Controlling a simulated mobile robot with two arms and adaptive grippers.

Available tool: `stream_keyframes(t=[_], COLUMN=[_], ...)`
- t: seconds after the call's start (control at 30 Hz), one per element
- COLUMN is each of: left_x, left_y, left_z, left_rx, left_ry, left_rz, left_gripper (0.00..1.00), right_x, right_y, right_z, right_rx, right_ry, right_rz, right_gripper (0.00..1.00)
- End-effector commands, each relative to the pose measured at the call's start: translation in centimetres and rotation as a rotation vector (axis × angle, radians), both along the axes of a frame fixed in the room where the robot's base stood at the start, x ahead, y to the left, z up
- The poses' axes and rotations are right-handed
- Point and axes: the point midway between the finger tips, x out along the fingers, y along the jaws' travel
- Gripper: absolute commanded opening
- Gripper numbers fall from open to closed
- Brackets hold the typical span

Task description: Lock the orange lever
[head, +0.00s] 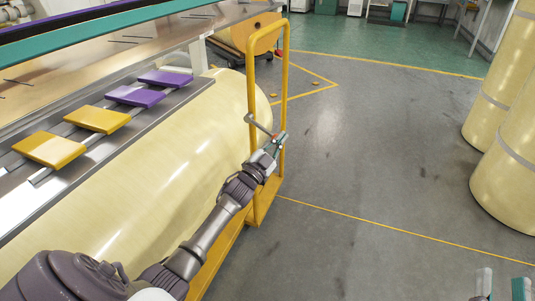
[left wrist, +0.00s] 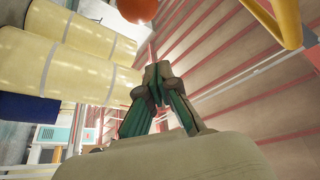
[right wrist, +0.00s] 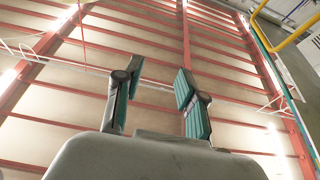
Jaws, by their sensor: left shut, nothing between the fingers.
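The orange lever shows in the left wrist view as a rounded orange-red knob (left wrist: 137,9) at the top edge, beyond my fingertips. In the head view a grey bar (head: 259,124) comes off the yellow frame (head: 251,90), and a small orange-red spot at its end is partly hidden by my gripper. My left gripper (head: 279,142) is at that end, shut and empty; its fingers also meet in the left wrist view (left wrist: 155,82). I cannot tell whether it touches the knob. My right gripper (head: 502,287) is open and empty, low at the right, also in the right wrist view (right wrist: 160,78).
A large pale yellow roll (head: 165,165) lies left of the frame, under a metal edge carrying yellow pads (head: 97,119) and purple pads (head: 135,96). Upright pale rolls (head: 505,180) stand at the right. The grey floor (head: 385,160) between is clear.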

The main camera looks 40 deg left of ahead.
Motion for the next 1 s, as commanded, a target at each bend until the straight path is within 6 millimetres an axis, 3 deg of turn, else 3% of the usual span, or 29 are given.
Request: stream_keyframes(t=[0.2,0.4,1.0], left_x=[-4.4,-6.5,-6.9], left_y=[0.1,0.2,0.2], left_z=[-1.4,-2.2,-2.5], left_rx=[-0.001,0.0,0.0], left_ry=[-0.001,-0.004,-0.004], left_rz=[0.0,-0.001,-0.001], left_gripper=[0.0,0.0,0.0], right_x=[1.0,1.0,1.0], right_y=[-0.4,-0.6,-0.7], right_z=[-3.9,-6.1,-6.7], right_rx=[-0.067,-0.098,-0.104], right_ry=[0.249,0.366,0.391], right_rz=[-0.015,-0.021,-0.022], right_gripper=[0.4,0.4,0.4])
